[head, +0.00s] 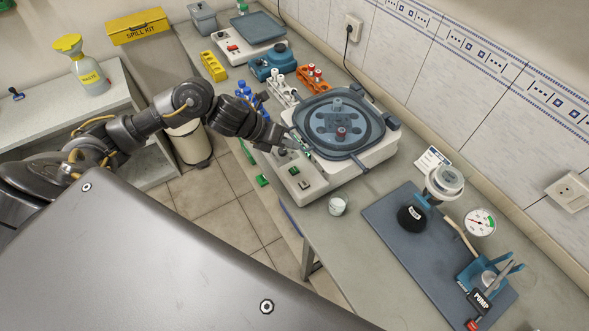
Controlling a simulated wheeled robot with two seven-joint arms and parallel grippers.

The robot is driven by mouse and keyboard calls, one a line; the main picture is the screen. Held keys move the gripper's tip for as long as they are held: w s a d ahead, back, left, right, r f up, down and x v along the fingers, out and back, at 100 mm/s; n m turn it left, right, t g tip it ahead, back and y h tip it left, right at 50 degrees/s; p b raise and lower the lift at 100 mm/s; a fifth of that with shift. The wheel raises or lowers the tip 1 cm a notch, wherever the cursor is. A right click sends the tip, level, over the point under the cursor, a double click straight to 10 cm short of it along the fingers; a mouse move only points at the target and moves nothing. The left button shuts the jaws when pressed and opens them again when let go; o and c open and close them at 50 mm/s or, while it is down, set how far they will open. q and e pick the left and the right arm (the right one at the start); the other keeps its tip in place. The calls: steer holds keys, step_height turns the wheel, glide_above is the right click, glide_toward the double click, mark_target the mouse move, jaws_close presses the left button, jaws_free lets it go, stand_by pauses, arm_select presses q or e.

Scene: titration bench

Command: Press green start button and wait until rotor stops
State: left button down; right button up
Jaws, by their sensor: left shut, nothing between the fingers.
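The centrifuge (379,158) is a white machine on the bench with a dark-framed, see-through lid that is down. The rotor (341,132) shows through the lid with a red-topped part on it; one still picture does not tell whether it turns. My left gripper (303,150) is shut and empty over the front panel, beside the lid's front edge. It hides part of the panel, and I cannot tell whether it touches it. My right gripper is out of view.
Racks with blue (247,93), white (283,91) and red-capped tubes (315,77) stand behind the gripper. A small white cup (338,205) stands in front of the machine. A blue-grey mat (385,228) with a flask, gauge and pump lies to the right.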

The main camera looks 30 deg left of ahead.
mark_target(294, 170)
arm_select(q)
step_height(294, 170, down, 8)
steer(key=b, duration=0.6)
steer(key=shift+f+b, duration=0.35)
steer(key=shift+b, duration=0.05)
stand_by(0.4)
steer(key=shift+f, duration=0.1)
stand_by(1.0)
steer(key=shift+w+f+b, duration=0.1)
steer(key=shift+f+b, duration=0.2)
steer(key=shift+b, duration=0.2)
